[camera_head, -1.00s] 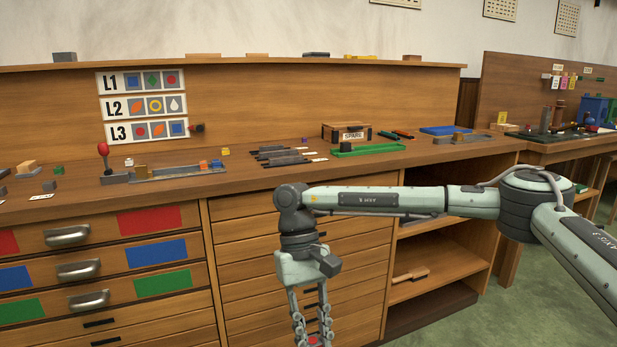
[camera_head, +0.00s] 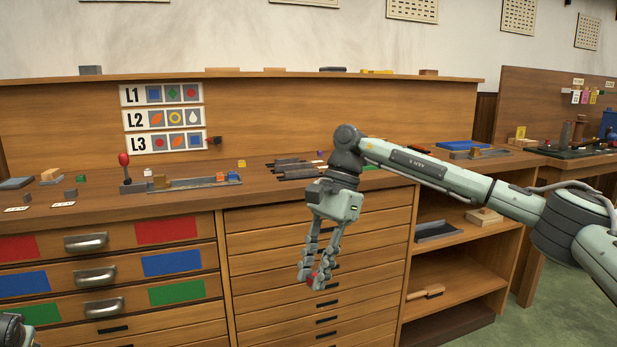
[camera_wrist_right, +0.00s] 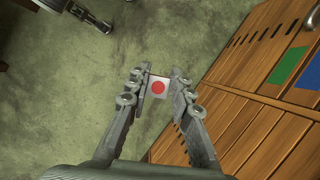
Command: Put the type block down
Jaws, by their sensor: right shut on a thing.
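The type block (camera_wrist_right: 158,87) shows a white face with a red disc in the right wrist view. My right gripper (camera_wrist_right: 160,88) is shut on it, with one finger on each side. In the head view my right gripper (camera_head: 315,283) hangs fingers-down in front of the drawers, below the bench top.
The wooden bench top (camera_head: 100,205) carries a grey metal tray (camera_head: 185,184) with several small blocks, and a red-knobbed lever (camera_head: 124,160). Cards L1, L2 and L3 (camera_head: 163,118) are on the back panel. Drawers with handles (camera_head: 86,242) and open shelves (camera_head: 455,285) lie below.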

